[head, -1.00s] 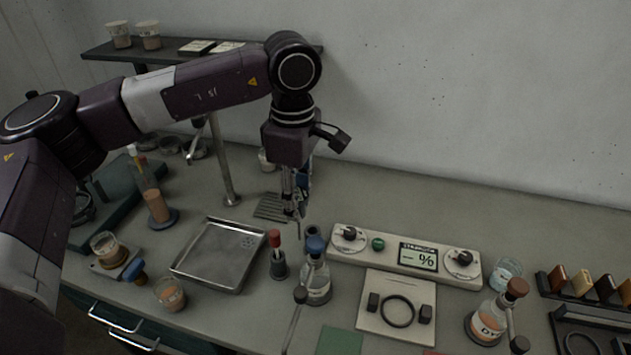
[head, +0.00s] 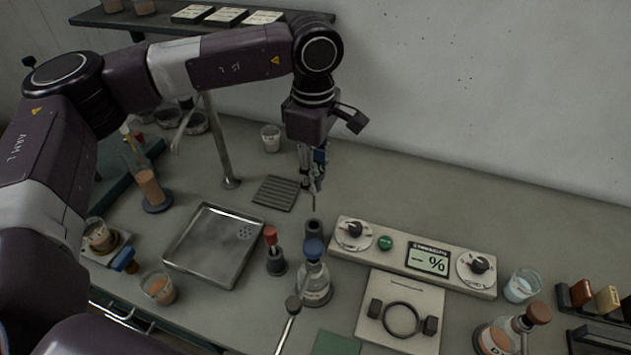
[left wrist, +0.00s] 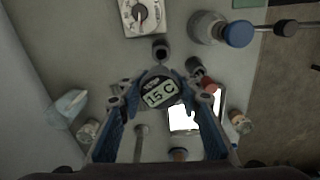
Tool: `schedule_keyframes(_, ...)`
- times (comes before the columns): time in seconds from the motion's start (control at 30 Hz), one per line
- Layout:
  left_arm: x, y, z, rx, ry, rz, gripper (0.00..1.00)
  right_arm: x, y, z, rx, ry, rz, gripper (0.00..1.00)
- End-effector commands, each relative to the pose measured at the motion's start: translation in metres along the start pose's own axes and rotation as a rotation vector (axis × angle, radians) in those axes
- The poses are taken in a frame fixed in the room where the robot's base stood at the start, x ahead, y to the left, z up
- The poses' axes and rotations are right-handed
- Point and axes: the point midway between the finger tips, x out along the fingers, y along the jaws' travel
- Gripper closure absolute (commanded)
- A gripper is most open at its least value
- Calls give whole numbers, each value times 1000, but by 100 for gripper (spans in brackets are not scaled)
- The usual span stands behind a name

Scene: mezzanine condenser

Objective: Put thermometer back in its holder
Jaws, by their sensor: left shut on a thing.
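My left gripper (head: 313,163) is shut on the thermometer (head: 314,190), whose thin probe hangs down in the head view. In the left wrist view the thermometer's round head (left wrist: 160,93) reads "15 C" between the blue-sided fingers. The holder, which looks like a small dark cylinder with an open top (head: 314,228), stands below the probe, just behind the blue-capped bottle (head: 314,275). In the left wrist view the holder (left wrist: 161,50) lies just beyond the thermometer head. The probe tip appears above the holder and apart from it. My right gripper is not in view.
A red-topped tool in a dark stand (head: 275,252) is left of the bottle. A metal tray (head: 213,245) is farther left and a ribbed mat (head: 276,192) is behind. A control panel with dials (head: 412,258) stands close on the right.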

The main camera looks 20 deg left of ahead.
Motion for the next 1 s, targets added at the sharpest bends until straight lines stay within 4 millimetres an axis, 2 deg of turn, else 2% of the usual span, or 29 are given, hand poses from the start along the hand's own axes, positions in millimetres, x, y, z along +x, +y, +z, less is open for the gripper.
schedule_keyframes(0.1, 18, 0, 0, 0, 1, 0, 97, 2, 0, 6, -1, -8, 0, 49)
schedule_keyframes(0.27, 29, 0, 0, 0, -1, 1, 97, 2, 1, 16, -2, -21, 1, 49)
schedule_keyframes(0.57, 44, 0, 0, -1, 0, 1, 97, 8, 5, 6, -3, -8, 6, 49)
schedule_keyframes(0.9, 76, 0, 0, -2, 0, 1, 97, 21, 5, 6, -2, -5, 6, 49)
schedule_keyframes(1.0, 90, 0, 0, -1, -1, 1, 97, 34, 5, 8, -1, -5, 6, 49)
